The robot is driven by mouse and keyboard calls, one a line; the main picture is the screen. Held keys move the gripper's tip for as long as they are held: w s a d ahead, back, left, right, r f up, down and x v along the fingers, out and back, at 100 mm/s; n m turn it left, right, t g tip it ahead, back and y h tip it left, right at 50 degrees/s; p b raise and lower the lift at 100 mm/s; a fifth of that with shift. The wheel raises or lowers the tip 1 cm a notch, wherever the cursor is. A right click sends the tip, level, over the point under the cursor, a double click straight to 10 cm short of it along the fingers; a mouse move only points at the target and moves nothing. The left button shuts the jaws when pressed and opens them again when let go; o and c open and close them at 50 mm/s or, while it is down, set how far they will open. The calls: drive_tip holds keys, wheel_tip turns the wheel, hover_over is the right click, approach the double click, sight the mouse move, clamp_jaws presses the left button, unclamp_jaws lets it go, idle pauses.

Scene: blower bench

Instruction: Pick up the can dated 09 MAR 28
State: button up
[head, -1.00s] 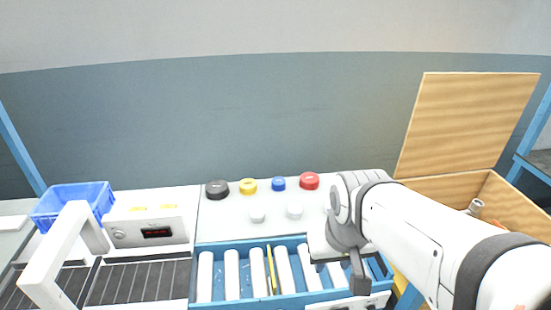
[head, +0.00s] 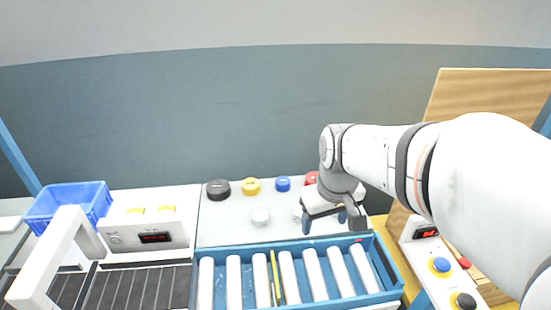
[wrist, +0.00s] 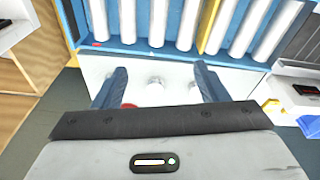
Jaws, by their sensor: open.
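No date can be read on anything in view. Two small white round pieces stand on the pale bench top: one (head: 260,217) in the open, the other (head: 298,212) partly hidden by my gripper (head: 332,222). Behind them is a row of round pieces: black (head: 218,189), yellow (head: 251,186), blue (head: 283,184) and red (head: 311,178), the red one partly covered by my wrist. Which of these are cans I cannot tell. My gripper is open and empty above the bench's right part. In the wrist view a white round piece (wrist: 154,90) shows between the fingers.
A blue roller tray (head: 285,246) with white rollers and a yellow rod lies in front. A blue bin (head: 66,203) and a display box (head: 150,228) stand left. A button panel (head: 440,265) and a wooden crate with raised lid (head: 480,95) are right.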

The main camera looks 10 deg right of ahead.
drive_tip(key=w+f+n+g, duration=0.1)
drive_tip(key=w+f+n, duration=0.2)
drive_tip(key=w, duration=0.7)
drive_tip(key=n+g, duration=0.1)
drive_tip(key=n, duration=0.2)
hover_over(300, 210)
drive_tip(key=f, duration=0.4)
drive_tip(key=s+f, duration=0.1)
drive_tip(key=f, duration=0.1)
drive_tip(key=shift+f+p, duration=0.1)
drive_tip(key=shift+p, duration=0.3)
drive_tip(key=shift+w+f, duration=0.25)
drive_tip(key=shift+f, duration=0.1)
wheel_tip(300, 210, down, 8)
drive_tip(key=shift+w+r+p, duration=0.15)
drive_tip(key=shift+r+p, duration=0.1)
drive_tip(key=shift+p, duration=0.1)
drive_tip(key=shift+c, duration=0.4)
drive_tip(key=c, duration=1)
